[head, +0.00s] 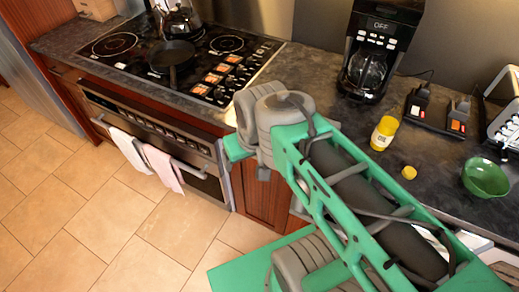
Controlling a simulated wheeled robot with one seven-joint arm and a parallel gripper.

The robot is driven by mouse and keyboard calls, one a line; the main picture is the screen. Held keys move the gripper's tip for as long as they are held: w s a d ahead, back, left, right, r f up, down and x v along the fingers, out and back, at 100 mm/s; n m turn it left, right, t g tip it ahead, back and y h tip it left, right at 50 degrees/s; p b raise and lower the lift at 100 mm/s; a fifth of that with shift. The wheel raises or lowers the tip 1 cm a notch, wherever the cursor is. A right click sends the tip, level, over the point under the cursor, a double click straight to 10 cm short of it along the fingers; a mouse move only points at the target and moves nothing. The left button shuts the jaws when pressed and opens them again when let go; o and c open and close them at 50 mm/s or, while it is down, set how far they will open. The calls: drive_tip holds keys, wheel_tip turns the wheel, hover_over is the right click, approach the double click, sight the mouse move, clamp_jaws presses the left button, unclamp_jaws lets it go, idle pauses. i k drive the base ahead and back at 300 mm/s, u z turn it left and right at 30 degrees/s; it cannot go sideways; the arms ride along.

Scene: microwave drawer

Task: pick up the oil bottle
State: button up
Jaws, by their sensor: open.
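A small yellow-labelled bottle (384,133) stands upright on the dark counter, in front of the coffee maker. It could be the oil bottle, but its label is too small to read. My green and grey arm reaches across the lower right and middle of the head view, left of the bottle and apart from it in the picture. I cannot make out my gripper's fingers; they are hidden or outside the view.
A yellow round item (409,172) and a green bowl (485,178) are on the counter (440,150). Left are a stove (130,62) with a pan (172,55) and a kettle (180,18).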

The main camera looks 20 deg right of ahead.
sight(390, 121)
drive_tip(key=z, duration=1.65)
